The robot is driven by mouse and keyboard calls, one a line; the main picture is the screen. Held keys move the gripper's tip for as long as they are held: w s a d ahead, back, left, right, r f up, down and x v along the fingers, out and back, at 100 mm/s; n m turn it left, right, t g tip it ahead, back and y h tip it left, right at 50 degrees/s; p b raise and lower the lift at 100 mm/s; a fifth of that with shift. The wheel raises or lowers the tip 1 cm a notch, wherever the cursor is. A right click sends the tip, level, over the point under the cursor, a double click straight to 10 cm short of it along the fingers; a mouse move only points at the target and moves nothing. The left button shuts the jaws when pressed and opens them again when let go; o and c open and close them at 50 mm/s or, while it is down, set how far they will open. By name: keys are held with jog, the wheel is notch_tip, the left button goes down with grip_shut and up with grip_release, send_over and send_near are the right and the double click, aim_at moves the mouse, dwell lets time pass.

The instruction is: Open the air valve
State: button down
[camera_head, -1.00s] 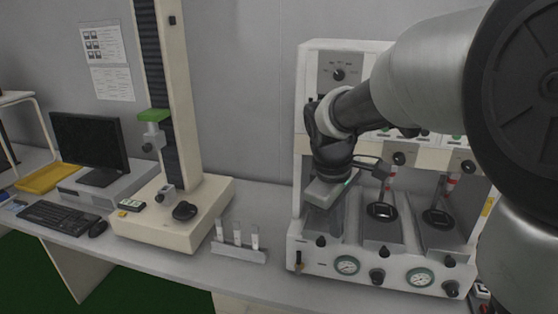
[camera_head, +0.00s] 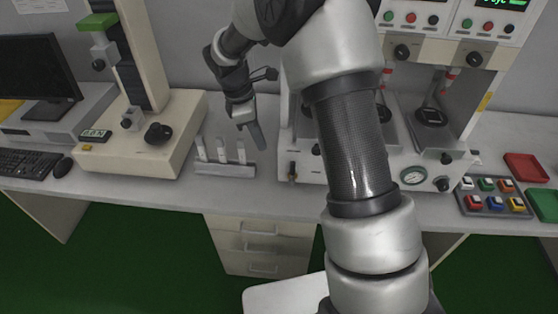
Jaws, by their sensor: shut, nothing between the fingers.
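The white test machine (camera_head: 285,150) stands right of centre, partly hidden behind my arm. A small upright fitting with a dark lever and brass-coloured lower part (camera_head: 292,172) sits at the left end of its front panel; it may be the air valve. I cannot tell its position. My gripper (camera_head: 261,146) is shut and empty, pointing down. In the picture it is above and left of the fitting, by the machine's left side, apart from the fitting. A pressure gauge (camera_head: 413,175) and a black knob (camera_head: 442,184) show on the right of the panel.
A rack with white tubes (camera_head: 225,167) stands left of my gripper. Farther left are a cream testing stand (camera_head: 150,160) and a monitor (camera_head: 38,70). A tray of coloured blocks (camera_head: 493,197) lies at the right. Some bench before the machine is clear.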

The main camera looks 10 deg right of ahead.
send_near(292, 173)
jog(key=w+a+f, duration=0.1)
jog(key=a+f, duration=0.3)
jog(key=f, duration=0.1)
jog(key=d, duration=0.3)
jog(key=shift+s+d+f, duration=0.15)
jog(key=shift+d, duration=0.25)
jog(key=shift+d, duration=0.15)
